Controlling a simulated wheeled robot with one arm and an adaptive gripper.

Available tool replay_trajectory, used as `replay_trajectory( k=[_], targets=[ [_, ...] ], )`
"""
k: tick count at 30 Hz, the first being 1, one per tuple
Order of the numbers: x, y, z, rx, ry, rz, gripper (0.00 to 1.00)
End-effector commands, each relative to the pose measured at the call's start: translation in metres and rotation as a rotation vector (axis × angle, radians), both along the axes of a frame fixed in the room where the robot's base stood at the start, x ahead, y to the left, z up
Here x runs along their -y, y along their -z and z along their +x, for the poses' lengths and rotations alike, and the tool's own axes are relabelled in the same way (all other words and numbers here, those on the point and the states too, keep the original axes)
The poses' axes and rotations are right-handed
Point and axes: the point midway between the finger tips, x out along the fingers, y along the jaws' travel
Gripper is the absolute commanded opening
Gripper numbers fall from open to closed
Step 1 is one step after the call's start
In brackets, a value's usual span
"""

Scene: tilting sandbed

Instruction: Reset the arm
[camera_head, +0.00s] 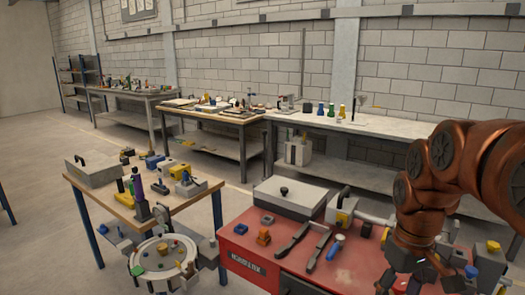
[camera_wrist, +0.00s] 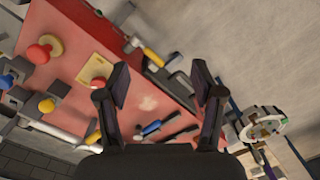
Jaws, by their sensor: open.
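My gripper (camera_head: 415,277) hangs from my copper-coloured arm at the lower right of the head view, above the red bench top (camera_head: 349,262). In the wrist view my gripper (camera_wrist: 161,80) shows two dark fingers spread apart, with nothing between them. The red bench top (camera_wrist: 75,75) lies below it with tools on it. A blue-handled tool (camera_wrist: 152,128) and a yellow-handled hammer (camera_wrist: 154,57) lie near the fingers in that view, apart from them.
A grey lidded box (camera_head: 290,196) stands at the back of the red bench. A wooden-topped table (camera_head: 196,197) and the round sandbed (camera_head: 162,258) are to the left. Long benches, including one with bottles (camera_head: 331,109), line the brick wall. Open floor lies at the far left.

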Motion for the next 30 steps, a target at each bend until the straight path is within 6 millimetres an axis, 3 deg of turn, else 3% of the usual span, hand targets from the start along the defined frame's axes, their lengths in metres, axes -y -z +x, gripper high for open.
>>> replay_trajectory(
  k=[6, 15, 21, 30],
  targets=[
    [-0.053, 0.015, -0.062, -0.039, 0.039, -0.013, 0.67],
    [-0.089, 0.047, -0.145, -0.086, 0.143, -0.036, 0.67],
    [-0.096, 0.059, -0.17, -0.1, 0.187, -0.042, 0.67],
    [-0.096, 0.061, -0.172, -0.101, 0.194, -0.043, 0.67]
  ],
)
